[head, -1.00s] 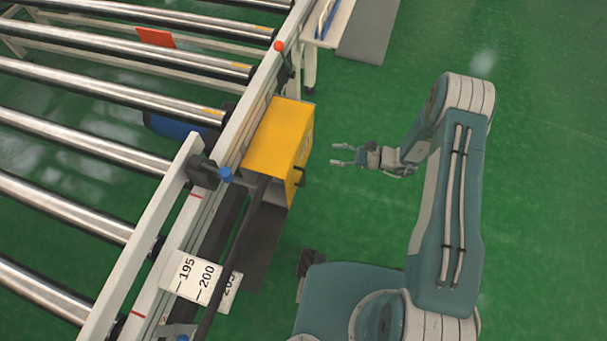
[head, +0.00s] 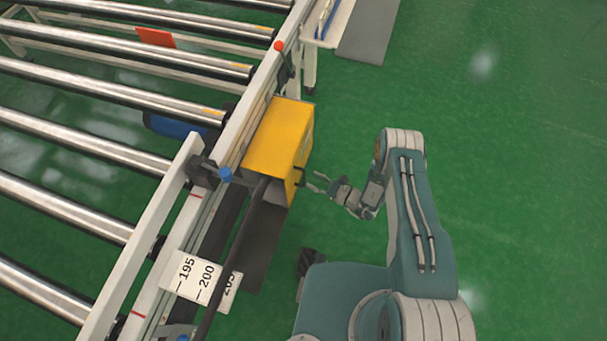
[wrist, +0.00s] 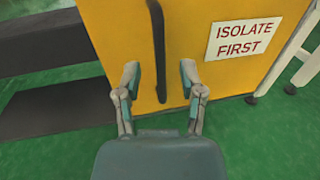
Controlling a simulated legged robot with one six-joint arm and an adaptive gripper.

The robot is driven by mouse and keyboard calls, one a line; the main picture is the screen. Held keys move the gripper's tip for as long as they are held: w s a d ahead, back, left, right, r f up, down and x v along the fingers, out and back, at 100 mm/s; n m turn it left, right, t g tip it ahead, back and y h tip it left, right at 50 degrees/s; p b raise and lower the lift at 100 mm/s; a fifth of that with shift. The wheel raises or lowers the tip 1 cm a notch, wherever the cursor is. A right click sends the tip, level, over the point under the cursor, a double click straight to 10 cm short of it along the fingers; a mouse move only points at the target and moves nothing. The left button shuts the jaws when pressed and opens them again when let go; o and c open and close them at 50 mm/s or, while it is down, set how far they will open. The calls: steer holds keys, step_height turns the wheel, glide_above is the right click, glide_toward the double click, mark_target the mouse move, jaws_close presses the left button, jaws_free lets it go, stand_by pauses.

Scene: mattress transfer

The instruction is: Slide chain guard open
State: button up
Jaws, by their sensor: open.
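The yellow chain guard (head: 281,137) is a box on the near side of the roller conveyor. In the wrist view its yellow face (wrist: 190,35) fills the upper middle, with a dark vertical bar handle (wrist: 158,50) on it. In the head view the handle (head: 299,177) shows as a small dark piece on the guard's lower right side. My gripper (head: 312,181) is open, close to the handle. In the wrist view my gripper (wrist: 159,77) has one finger on each side of the handle's lower part. I cannot tell whether either finger touches it.
A sign reading "ISOLATE FIRST" (wrist: 243,37) is on the guard's face. The conveyor's rail and rollers (head: 85,145) lie left of the guard. A dark bar (head: 238,250) runs below the guard, beside a scale plate (head: 200,278). Green floor (head: 510,180) is clear to the right.

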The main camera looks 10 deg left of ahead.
mark_target(304, 175)
steer(key=shift+x, duration=2.3)
jaws_close()
